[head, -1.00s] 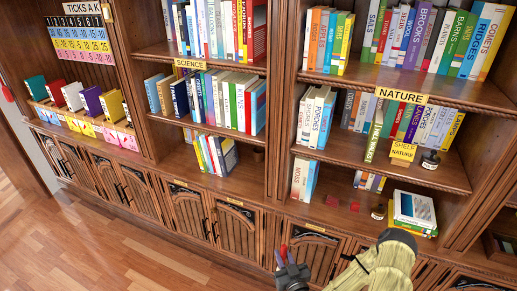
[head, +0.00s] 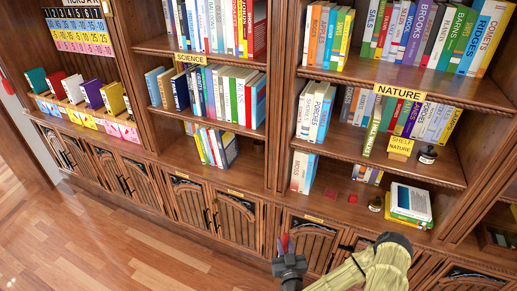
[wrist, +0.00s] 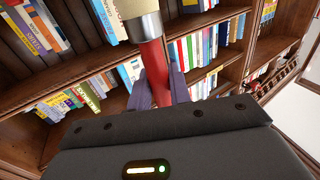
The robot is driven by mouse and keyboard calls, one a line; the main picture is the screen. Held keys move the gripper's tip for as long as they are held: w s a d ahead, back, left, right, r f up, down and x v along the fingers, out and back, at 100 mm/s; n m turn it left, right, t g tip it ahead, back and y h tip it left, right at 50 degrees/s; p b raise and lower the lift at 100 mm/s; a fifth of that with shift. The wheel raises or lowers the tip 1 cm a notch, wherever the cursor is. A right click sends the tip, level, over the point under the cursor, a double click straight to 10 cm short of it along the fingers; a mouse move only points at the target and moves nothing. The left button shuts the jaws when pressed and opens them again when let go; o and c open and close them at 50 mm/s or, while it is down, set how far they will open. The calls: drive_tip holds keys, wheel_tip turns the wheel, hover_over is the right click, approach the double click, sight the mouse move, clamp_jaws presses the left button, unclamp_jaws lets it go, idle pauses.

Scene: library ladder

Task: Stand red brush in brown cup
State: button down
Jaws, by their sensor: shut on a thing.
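The red brush (wrist: 153,62) is held in my gripper (wrist: 159,92). In the wrist view its red handle stands between the two fingers, and a metal ferrule and pale head rise toward the top edge. In the head view my gripper (head: 289,262) is in front of the lower cabinet doors, with a small red part of the brush (head: 284,243) showing above it. A small dark brown vessel (head: 258,146), probably the brown cup, stands on the lower shelf right of the books under the SCIENCE label. It is partly in shadow, and its opening is not clear. Gripper and vessel are apart.
The bookcase's upright divider (head: 282,120) separates the SCIENCE and NATURE bays. The NATURE bay's low shelf holds red blocks (head: 358,198), a small dark jar (head: 375,203) and a book stack (head: 410,204). An ink bottle (head: 428,155) stands above. The wooden floor (head: 120,245) is open at left.

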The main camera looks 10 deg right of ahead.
drive_tip(key=shift+f, duration=0.1)
drive_tip(key=d+f+b, duration=0.3)
drive_tip(key=f+b, duration=0.5)
drive_tip(key=d+f+b, duration=0.4)
drive_tip(key=f+b, duration=0.5)
drive_tip(key=shift+f, duration=0.1)
